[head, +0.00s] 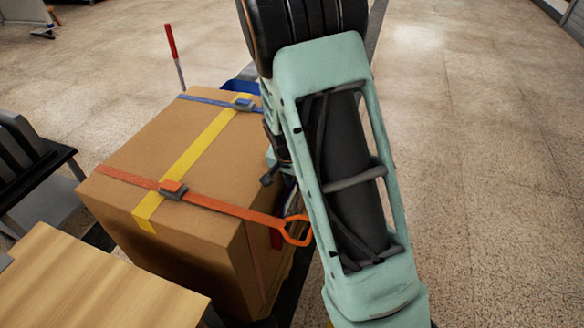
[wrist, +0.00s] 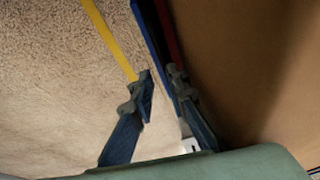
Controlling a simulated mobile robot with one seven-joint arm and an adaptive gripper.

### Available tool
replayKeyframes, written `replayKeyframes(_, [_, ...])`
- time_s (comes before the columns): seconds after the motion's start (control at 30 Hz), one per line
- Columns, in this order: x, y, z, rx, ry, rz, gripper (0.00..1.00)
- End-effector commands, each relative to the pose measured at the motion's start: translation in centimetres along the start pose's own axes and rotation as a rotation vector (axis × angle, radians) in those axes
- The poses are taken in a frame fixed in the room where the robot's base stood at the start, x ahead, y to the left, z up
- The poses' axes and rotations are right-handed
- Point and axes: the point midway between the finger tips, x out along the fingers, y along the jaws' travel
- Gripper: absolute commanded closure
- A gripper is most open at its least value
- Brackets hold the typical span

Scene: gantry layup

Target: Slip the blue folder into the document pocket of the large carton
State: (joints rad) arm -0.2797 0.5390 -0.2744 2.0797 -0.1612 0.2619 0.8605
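The large carton (head: 215,150) stands left of my arm in the head view, and its brown wall (wrist: 255,70) fills the right of the wrist view. A narrow blue panel (wrist: 152,38), seen nearly edge-on and apparently the blue folder, runs along that wall and down between my fingers. A dark red strip (wrist: 169,38) lies between it and the carton; I cannot tell whether this is the document pocket. My gripper (wrist: 163,88) is open around the blue panel, with a gap at the left finger. In the head view my arm hides the gripper and folder.
Orange, yellow and blue straps cross the carton, and an orange loop (head: 297,231) sticks out beside my arm. A wooden table (head: 85,285) stands at the front left. A red-topped pole (head: 172,45) rises behind the carton. The floor at right is clear.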

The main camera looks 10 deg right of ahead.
Motion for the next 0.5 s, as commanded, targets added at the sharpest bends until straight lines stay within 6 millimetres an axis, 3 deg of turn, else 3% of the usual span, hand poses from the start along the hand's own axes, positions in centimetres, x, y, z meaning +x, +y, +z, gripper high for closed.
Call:
replayKeyframes(0.03, [0.5, -0.7, 2.8, -0.054, -0.033, 0.002, 0.75])
replayKeyframes(0.5, [-6.9, -0.8, 0.3, -0.017, 0.014, -0.034, 0.75])
